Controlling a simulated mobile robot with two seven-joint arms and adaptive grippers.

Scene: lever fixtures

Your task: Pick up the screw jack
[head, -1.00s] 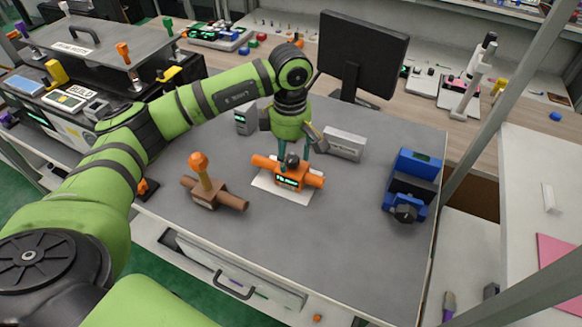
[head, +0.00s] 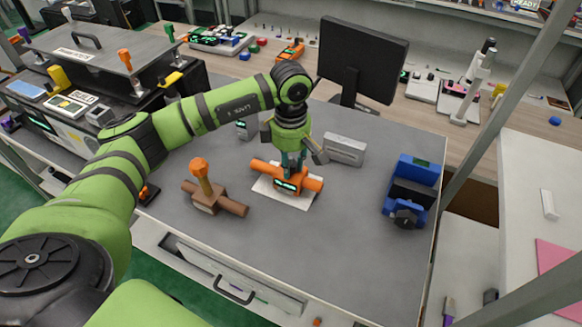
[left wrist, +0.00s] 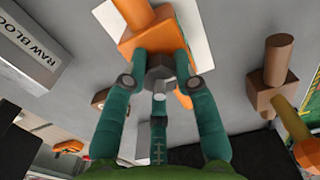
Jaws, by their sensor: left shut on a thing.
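An orange fixture (head: 287,179) with a crosswise round bar and a small lit display lies on a white sheet (head: 302,201) on the grey worktop. A grey, faceted piece (left wrist: 160,72) sits on top of it in the left wrist view. My left gripper (head: 293,167) points down from above, its teal fingers shut around this grey piece. The fingers (left wrist: 158,75) hide part of it and of the orange body. I cannot tell for sure which thing is the screw jack. My right gripper is not in view.
A brown block with an orange-topped lever (head: 207,195) stands to the left. A grey box marked RAW BLOCK (left wrist: 30,45) stands behind the fixture; it also shows in the head view (head: 345,149). A blue vise-like device (head: 411,190) is at the right. The front worktop is clear.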

